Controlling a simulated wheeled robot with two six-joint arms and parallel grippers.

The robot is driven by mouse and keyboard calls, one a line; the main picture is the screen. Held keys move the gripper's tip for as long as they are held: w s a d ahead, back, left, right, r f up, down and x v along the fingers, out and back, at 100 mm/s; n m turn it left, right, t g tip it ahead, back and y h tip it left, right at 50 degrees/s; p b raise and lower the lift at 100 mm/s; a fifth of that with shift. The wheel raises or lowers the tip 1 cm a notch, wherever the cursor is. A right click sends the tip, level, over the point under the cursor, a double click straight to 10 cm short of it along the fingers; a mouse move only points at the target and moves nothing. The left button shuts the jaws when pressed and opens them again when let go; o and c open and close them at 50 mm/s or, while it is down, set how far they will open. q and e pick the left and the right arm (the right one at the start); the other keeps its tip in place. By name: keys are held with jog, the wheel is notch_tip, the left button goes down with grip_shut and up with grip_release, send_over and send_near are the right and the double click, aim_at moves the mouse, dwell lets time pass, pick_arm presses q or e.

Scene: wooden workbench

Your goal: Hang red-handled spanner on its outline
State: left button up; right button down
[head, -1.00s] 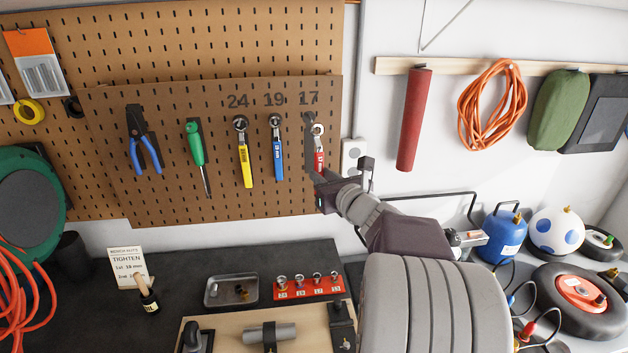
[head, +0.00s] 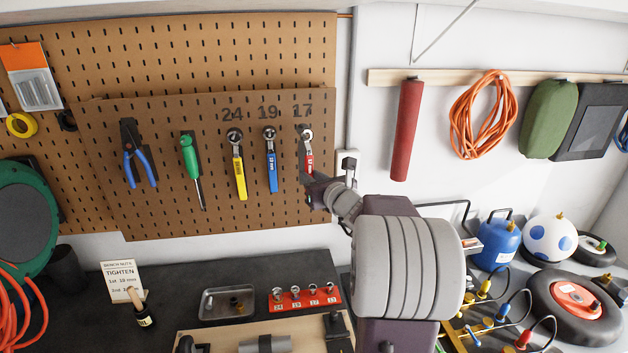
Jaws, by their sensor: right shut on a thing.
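The red-handled spanner (head: 309,159) is upright against the pegboard (head: 222,213), under the number 17. Its ring head is at the top, by the dark outline (head: 301,141), which shows mostly to the left of the spanner. I cannot tell whether the head is on a peg. My right gripper (head: 311,182) is shut on the lower end of the red handle, and its jaws hide that end. My left gripper is not in view.
A blue spanner (head: 271,170) and a yellow spanner (head: 239,176) hang to the left, then a green screwdriver (head: 191,164) and pliers (head: 135,160). A grey wall box (head: 347,163) is close to the right of my gripper. The bench below holds a metal tray (head: 228,303) and a red socket rack (head: 305,299).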

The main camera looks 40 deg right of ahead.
jog(key=shift+w+d+p, duration=0.25)
jog(key=shift+w+d, duration=0.1)
jog(key=shift+w, duration=0.25)
jog(key=shift+w+d+p, duration=0.2)
jog(key=shift+w+d, duration=0.1)
jog(key=shift+w, duration=0.25)
jog(key=shift+w+d+f+b, duration=0.25)
jog(key=shift+w+b, duration=0.1)
jog(key=shift+w, duration=0.1)
jog(key=shift+w+d+r+b, duration=0.1)
jog(key=shift+w+b, duration=0.15)
jog(key=shift+b, duration=0.05)
jog(key=c, duration=1.2)
grip_release()
jog(key=shift+c, duration=0.2)
jog(key=shift+o, duration=0.2)
jog(key=shift+s, duration=0.1)
